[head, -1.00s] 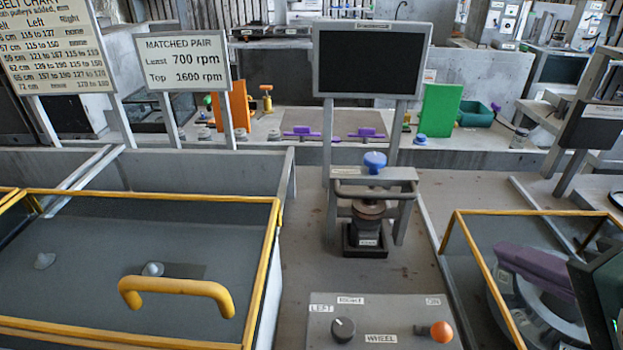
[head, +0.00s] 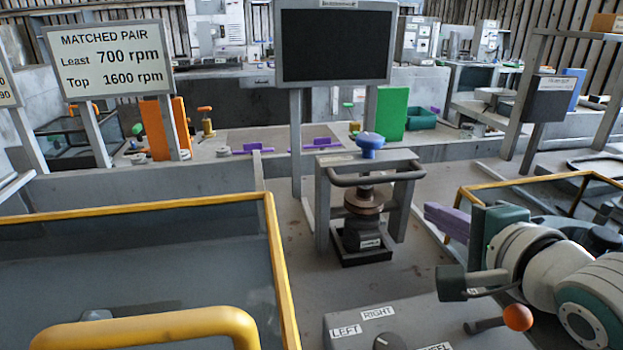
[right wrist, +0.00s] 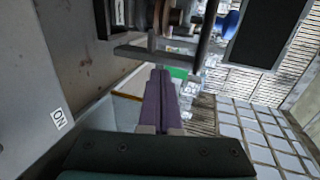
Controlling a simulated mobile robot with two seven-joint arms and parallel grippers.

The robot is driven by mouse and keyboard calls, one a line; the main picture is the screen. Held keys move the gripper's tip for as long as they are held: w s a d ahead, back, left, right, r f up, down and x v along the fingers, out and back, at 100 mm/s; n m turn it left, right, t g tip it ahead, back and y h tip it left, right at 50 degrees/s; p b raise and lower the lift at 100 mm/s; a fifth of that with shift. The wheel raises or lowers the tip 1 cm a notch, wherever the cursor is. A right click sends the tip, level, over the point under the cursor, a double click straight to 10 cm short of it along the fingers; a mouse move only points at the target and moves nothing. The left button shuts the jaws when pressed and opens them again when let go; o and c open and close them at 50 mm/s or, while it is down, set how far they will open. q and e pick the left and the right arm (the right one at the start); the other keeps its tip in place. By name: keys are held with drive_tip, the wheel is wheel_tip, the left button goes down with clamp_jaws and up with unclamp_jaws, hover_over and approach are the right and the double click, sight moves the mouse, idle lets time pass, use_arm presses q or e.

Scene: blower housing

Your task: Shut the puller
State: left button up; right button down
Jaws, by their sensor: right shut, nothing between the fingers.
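A grey frame (head: 322,212) with a bar handle (head: 377,179) stands in the middle of the bench, apparently the puller. A blue knob (head: 369,141) tops it, above a brown spool and a dark labelled body (head: 364,236). The knob also shows at the top of the right wrist view (right wrist: 231,22). My right gripper (head: 430,211) is to the right of the frame, apart from it. Its purple fingers are together and empty, pointing left towards the frame. In the right wrist view the fingers (right wrist: 159,78) point towards the frame's lower bar (right wrist: 165,56). My left gripper is out of view.
A control panel (head: 400,318) with a dark dial and an orange-knobbed lever (head: 517,317) lies in front. A yellow-edged cover (head: 280,265) with a thick yellow handle (head: 150,328) fills the left. A black screen (head: 335,46) stands behind the frame. Another yellow-edged enclosure (head: 463,196) is at right.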

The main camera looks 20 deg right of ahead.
sight(407, 193)
drive_tip(key=x, duration=0.4)
drive_tip(key=shift+w+d+r, duration=0.1)
drive_tip(key=shift+w+r, duration=0.1)
drive_tip(key=shift+r, duration=0.2)
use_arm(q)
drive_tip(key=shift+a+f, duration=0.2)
use_arm(e)
drive_tip(key=shift+w+d, duration=0.1)
drive_tip(key=shift+w, duration=0.4)
